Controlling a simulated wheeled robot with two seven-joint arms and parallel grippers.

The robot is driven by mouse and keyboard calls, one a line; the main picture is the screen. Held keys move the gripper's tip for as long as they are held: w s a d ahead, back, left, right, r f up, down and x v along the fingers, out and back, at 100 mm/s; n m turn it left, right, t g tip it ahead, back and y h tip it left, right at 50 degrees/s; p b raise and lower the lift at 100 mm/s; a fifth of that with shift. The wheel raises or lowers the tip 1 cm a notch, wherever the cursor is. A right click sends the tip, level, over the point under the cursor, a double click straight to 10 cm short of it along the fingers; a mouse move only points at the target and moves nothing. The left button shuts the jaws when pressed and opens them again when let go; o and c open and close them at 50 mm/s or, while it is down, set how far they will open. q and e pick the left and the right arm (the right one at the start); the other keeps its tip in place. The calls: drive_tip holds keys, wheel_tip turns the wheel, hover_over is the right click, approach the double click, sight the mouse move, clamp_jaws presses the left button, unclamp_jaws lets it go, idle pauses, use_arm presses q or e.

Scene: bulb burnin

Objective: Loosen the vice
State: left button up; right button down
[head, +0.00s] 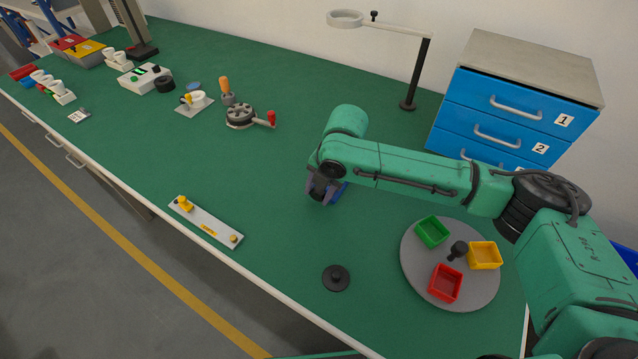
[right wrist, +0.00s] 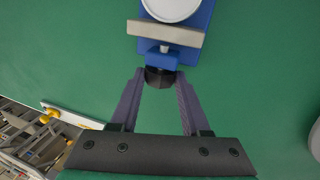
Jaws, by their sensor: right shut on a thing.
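The vice is blue; in the right wrist view its blue body (right wrist: 207,12) is at the top, with a pale jaw bar across it and a round white thing behind the bar. Its black knob (right wrist: 160,78) faces my right gripper (right wrist: 160,82), whose two fingertips are shut on the knob's sides. In the head view only a blue part of the vice (head: 340,191) shows beside my right gripper (head: 322,197); my arm hides most of it. My left gripper is not in view.
A grey turntable (head: 412,266) with green, yellow and red bins stands at right. A black knobbed disc (head: 336,279) and a grey plate with yellow knobs (head: 207,223) lie near the front edge. Blue drawers (head: 500,120) and a lamp stand (head: 416,75) are behind.

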drive_tip(key=shift+a+r+g+h+p, duration=0.2)
drive_tip(key=shift+r+g+h+p, duration=0.35)
drive_tip(key=shift+p, duration=0.65)
drive_tip(key=shift+w+f+h+p, duration=0.1)
drive_tip(key=shift+f+h+p, duration=0.1)
drive_tip(key=shift+h+p, duration=0.2)
drive_tip(key=shift+w+a+f+g+h, duration=0.1)
drive_tip(key=shift+f+g+h, duration=0.15)
drive_tip(key=shift+g+h, duration=0.2)
drive_tip(key=shift+f+g+h+b, duration=0.15)
drive_tip(key=shift+g+h+b, duration=0.2)
drive_tip(key=shift+h, duration=0.25)
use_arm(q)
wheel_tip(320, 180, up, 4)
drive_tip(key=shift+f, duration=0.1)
use_arm(e)
drive_tip(key=shift+a, duration=0.1)
drive_tip(key=shift+g+h, duration=0.25)
drive_tip(key=shift+h, duration=0.05)
drive_tip(key=shift+w, duration=0.1)
drive_tip(key=shift+c, duration=1.9)
unclamp_jaws()
